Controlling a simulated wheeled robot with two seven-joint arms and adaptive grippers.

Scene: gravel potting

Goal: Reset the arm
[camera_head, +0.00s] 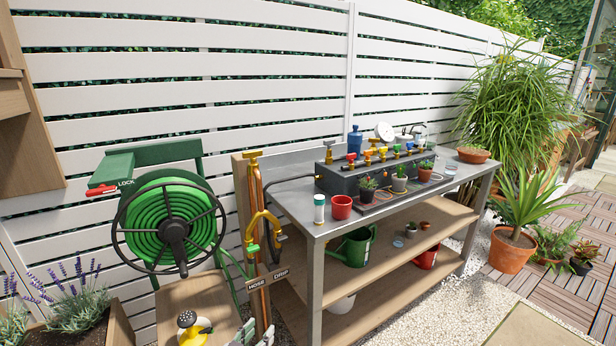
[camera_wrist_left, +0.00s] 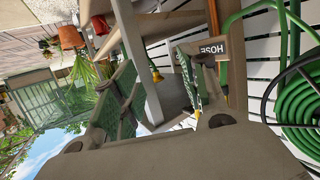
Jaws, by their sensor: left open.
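My left gripper (camera_head: 256,335) shows only as its fingertips at the bottom edge of the head view, in front of the potting bench's left end. The rest of that arm is out of the head view. In the left wrist view my left gripper (camera_wrist_left: 160,85) has its two fingers spread, with green pads and nothing between them. A sign reading HOSE (camera_wrist_left: 213,50) and a metal bench leg (camera_wrist_left: 138,60) show beyond the fingers. My right gripper is in neither view.
The metal potting bench (camera_head: 312,225) carries a faucet block (camera_head: 345,180), a red cup (camera_head: 341,207) and small plants. A green hose reel (camera_head: 172,222) stands left. Gravel (camera_head: 440,318) lies clear at front right.

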